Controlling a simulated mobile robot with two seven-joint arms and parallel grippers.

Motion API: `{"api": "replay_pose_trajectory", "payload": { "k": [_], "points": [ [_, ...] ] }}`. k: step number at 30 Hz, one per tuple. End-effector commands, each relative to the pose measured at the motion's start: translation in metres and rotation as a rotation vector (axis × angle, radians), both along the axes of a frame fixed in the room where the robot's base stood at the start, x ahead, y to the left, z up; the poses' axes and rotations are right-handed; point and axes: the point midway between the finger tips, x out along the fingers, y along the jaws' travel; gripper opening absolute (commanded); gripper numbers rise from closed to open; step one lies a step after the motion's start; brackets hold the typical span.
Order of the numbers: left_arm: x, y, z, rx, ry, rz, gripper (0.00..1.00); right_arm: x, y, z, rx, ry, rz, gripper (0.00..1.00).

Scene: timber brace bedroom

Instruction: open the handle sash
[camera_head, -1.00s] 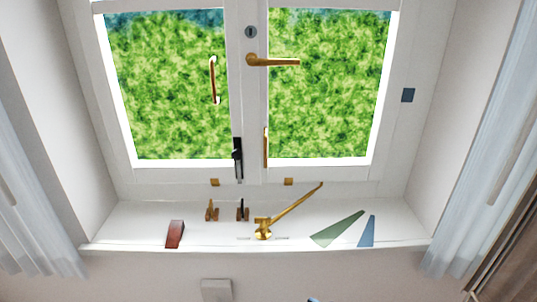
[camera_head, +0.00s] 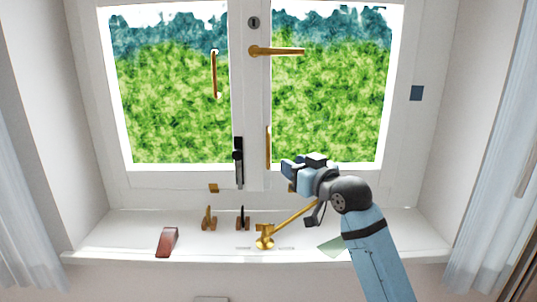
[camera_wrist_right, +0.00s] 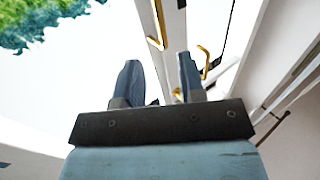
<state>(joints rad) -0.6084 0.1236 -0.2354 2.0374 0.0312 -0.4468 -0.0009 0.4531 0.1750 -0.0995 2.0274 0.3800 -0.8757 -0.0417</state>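The window has two white sashes. The right sash (camera_head: 377,165) carries a brass lever handle (camera_head: 277,51) that points right, level. My right gripper (camera_head: 297,163) is in front of the lower part of this sash, well below the lever and right of an upright brass bar (camera_head: 268,146) at the sash's inner edge. It looks empty. In the right wrist view the two fingers (camera_wrist_right: 160,82) stand apart with nothing between them, and brass pieces (camera_wrist_right: 204,62) show beyond; I cannot tell which ones. Both sashes look shut. My left gripper is not in view.
A brass stay (camera_head: 264,243) rises from the sill below my right arm. A red wedge (camera_head: 167,241), small catches (camera_head: 209,218) and a green wedge (camera_head: 332,247) are on the sill. The left sash has a brass pull (camera_head: 214,75) and black bolt (camera_head: 239,160). Curtains hang both sides.

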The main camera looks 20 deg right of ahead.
Motion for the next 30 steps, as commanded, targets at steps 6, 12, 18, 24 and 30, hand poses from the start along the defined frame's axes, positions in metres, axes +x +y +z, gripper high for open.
{"api": "replay_pose_trajectory", "payload": {
  "k": [6, 12, 18, 24, 30],
  "points": [
    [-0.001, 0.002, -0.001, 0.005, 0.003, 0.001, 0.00, 0.046, 0.016, 0.001, 0.003, 0.001, 0.002, 0.36],
    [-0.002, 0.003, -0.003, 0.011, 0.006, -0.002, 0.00, 0.081, 0.027, 0.000, 0.002, 0.001, 0.001, 0.36],
    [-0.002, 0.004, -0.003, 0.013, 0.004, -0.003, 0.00, 0.100, 0.032, 0.000, 0.001, 0.000, 0.001, 0.36],
    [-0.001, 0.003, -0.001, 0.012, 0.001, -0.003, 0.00, 0.104, 0.034, -0.001, 0.001, 0.000, 0.000, 0.36],
    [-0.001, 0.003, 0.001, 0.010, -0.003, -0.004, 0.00, 0.103, 0.033, -0.001, 0.001, 0.000, 0.001, 0.25]
  ]
}}
